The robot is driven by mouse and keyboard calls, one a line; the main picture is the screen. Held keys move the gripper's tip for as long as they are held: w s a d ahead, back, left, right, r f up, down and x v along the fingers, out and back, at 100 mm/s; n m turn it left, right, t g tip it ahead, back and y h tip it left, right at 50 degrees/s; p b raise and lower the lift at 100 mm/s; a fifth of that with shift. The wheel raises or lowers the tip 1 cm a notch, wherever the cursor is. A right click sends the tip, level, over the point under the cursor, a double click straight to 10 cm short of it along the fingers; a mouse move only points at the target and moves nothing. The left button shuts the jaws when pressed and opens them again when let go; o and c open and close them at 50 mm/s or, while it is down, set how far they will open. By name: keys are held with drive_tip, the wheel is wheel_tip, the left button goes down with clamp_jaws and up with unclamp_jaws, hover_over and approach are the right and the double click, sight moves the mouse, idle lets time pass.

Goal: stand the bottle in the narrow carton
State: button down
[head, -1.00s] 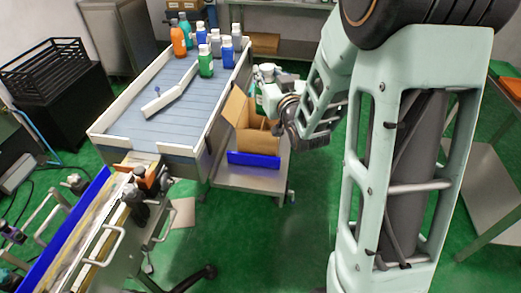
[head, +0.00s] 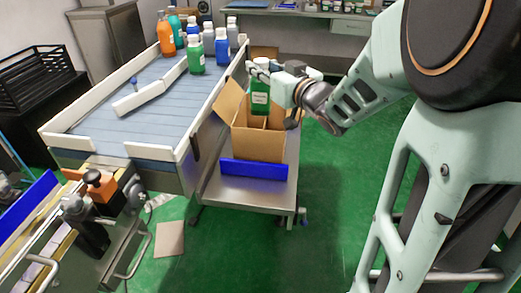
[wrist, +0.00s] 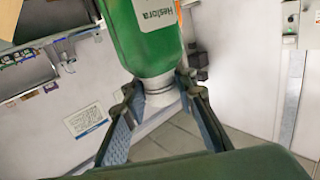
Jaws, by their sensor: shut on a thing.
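The green bottle (head: 260,98) with a white label is upright in the head view, with its lower end at the mouth of the carton. My gripper (head: 263,68) is shut on its upper part, coming in from the right. In the wrist view the bottle (wrist: 148,30) shows its green body and label, with its pale neck between the two fingers of my gripper (wrist: 158,84). The open cardboard carton (head: 257,145) stands below, flaps spread, with a divider inside. Whether the bottle's base is inside the carton cannot be told.
The carton stands on a steel table (head: 240,192) behind a blue strip (head: 254,170). A conveyor (head: 130,118) at left carries a white guide rail and several bottles, including another green one (head: 195,55). Green floor (head: 340,190) is clear at right.

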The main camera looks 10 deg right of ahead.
sight(267, 105)
wheel_tip(267, 105, down, 10)
drive_tip(key=b, duration=0.3)
drive_tip(key=shift+r, duration=0.1)
drive_tip(key=shift+f+b, duration=0.3)
drive_tip(key=shift+b, duration=0.2)
drive_tip(key=c, duration=1.6)
unclamp_jaws()
drive_tip(key=shift+r, duration=0.1)
drive_tip(key=shift+r+p, duration=0.25)
drive_tip(key=shift+p, duration=0.2)
drive_tip(key=shift+b+v, duration=1.95)
drive_tip(key=shift+v, duration=4.1)
drive_tip(key=shift+f, duration=0.1)
